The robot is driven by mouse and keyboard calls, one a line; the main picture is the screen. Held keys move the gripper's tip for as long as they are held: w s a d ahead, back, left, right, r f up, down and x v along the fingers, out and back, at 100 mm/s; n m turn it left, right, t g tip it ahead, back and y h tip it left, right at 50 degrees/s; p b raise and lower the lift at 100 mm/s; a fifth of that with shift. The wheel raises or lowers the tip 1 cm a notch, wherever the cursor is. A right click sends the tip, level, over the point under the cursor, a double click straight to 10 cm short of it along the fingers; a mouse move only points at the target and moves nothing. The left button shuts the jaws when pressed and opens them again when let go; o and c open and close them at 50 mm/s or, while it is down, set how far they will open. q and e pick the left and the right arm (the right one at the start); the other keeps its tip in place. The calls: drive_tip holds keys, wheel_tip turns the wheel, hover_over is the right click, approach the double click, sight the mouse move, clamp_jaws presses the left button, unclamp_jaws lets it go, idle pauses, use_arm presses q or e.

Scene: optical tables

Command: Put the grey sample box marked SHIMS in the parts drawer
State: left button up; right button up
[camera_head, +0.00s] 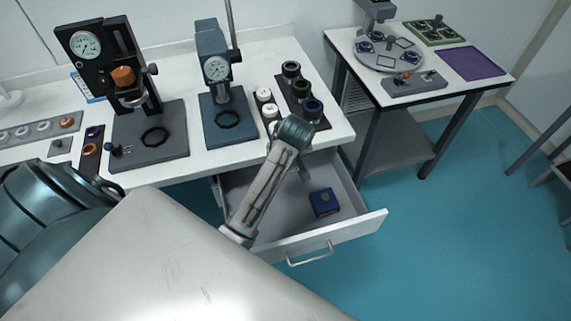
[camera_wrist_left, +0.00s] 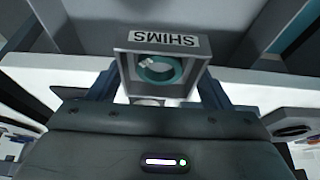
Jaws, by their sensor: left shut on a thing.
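The grey sample box (camera_wrist_left: 163,41), with a white SHIMS label seen upside down and a teal ring in its opening, is between the two fingers of my left gripper (camera_wrist_left: 160,85), which is shut on it. In the head view my left arm reaches over the open parts drawer (camera_head: 349,191). There only a small part of the left gripper (camera_head: 304,170) shows behind the wrist, above the back of the drawer, and the box is hidden. My right gripper is in neither view.
A blue box (camera_head: 323,202) with a round knob lies in the drawer's right part. The drawer's handle (camera_head: 311,255) faces the front. Two gauge stands (camera_head: 150,150) (camera_head: 229,125) and a rack of dark cylinders (camera_head: 301,95) stand on the table above. A second table (camera_head: 340,45) stands at right.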

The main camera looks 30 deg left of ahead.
use_arm(q)
drive_tip(key=p, duration=0.2)
hover_over(285, 192)
drive_tip(key=d, duration=0.1)
drive_tip(key=f, duration=1.2)
drive_tip(key=shift+s+f, duration=0.4)
wheel_tip(285, 192, down, 4)
drive_tip(key=shift+r, duration=0.1)
drive_tip(key=shift+f, duration=0.3)
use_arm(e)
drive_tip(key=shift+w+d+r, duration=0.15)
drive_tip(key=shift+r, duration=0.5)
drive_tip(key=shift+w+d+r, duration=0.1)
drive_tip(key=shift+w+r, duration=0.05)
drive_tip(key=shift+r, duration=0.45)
use_arm(q)
drive_tip(key=shift+f, duration=0.15)
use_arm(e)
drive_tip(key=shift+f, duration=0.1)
use_arm(q)
drive_tip(key=o, duration=0.9)
drive_tip(key=shift+o, duration=1.2)
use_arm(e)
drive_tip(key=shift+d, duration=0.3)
